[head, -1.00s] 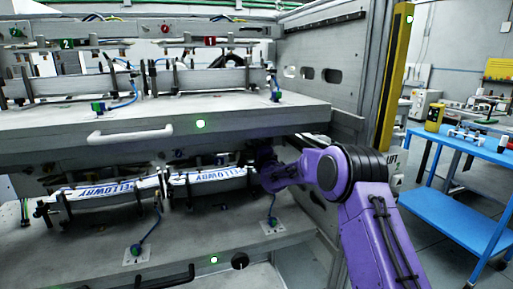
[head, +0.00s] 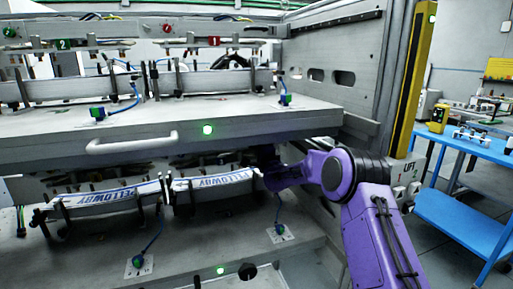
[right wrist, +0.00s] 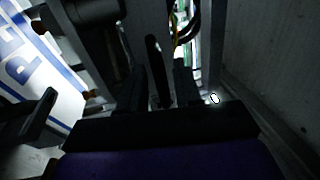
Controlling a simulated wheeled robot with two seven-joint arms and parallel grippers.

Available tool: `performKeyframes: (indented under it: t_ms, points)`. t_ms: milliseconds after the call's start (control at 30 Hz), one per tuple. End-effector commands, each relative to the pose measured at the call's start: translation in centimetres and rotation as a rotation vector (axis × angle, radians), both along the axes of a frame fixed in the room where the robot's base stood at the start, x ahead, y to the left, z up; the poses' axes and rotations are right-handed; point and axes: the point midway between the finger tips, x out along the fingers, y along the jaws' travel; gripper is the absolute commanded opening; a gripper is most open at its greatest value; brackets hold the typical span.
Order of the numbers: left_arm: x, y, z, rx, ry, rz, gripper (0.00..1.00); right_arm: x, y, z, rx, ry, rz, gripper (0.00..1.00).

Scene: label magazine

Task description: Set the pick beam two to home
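A green plate marked 2 (head: 62,44) and a red plate marked 1 (head: 214,42) hang on the upper rail. I cannot tell for certain which part is pick beam two. My right gripper reaches into the lower bay, to the right of the label stacks, its fingers hidden in shadow in the head view. In the right wrist view my right gripper (right wrist: 158,92) has dark fingers on either side of an upright dark lever (right wrist: 153,58). Whether they touch it is too dark to tell. My left gripper is not in view.
Two blue-lettered label stacks, left (head: 108,196) and right (head: 213,180), lie in the lower bay. A shelf with a white handle (head: 131,143) overhangs it. A grey side wall (head: 330,45) stands right of the bay. A blue cart (head: 462,222) stands farther right.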

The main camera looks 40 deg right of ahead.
Motion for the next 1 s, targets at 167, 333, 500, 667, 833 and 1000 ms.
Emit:
performKeyframes:
  t_ms: [167, 333, 500, 667, 833, 1000]
  points:
    - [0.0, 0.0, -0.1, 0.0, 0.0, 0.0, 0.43, -0.3, 0.4, -0.1, 0.001, 0.001, 0.003, 0.34]
    - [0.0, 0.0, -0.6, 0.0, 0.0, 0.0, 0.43, -3.1, 1.5, -0.7, 0.004, -0.002, 0.003, 0.34]
    - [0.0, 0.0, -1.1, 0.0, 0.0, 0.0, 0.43, -6.6, 2.9, -1.4, 0.004, -0.002, 0.003, 0.34]
    - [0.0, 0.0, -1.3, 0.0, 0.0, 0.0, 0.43, -8.9, 3.7, -1.8, 0.003, -0.001, 0.002, 0.34]
    - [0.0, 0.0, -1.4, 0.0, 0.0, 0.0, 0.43, -9.5, 4.0, -1.9, 0.002, -0.001, 0.001, 0.34]
    - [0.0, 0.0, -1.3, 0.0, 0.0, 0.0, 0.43, -9.5, 4.0, -1.9, 0.002, -0.001, 0.001, 0.34]
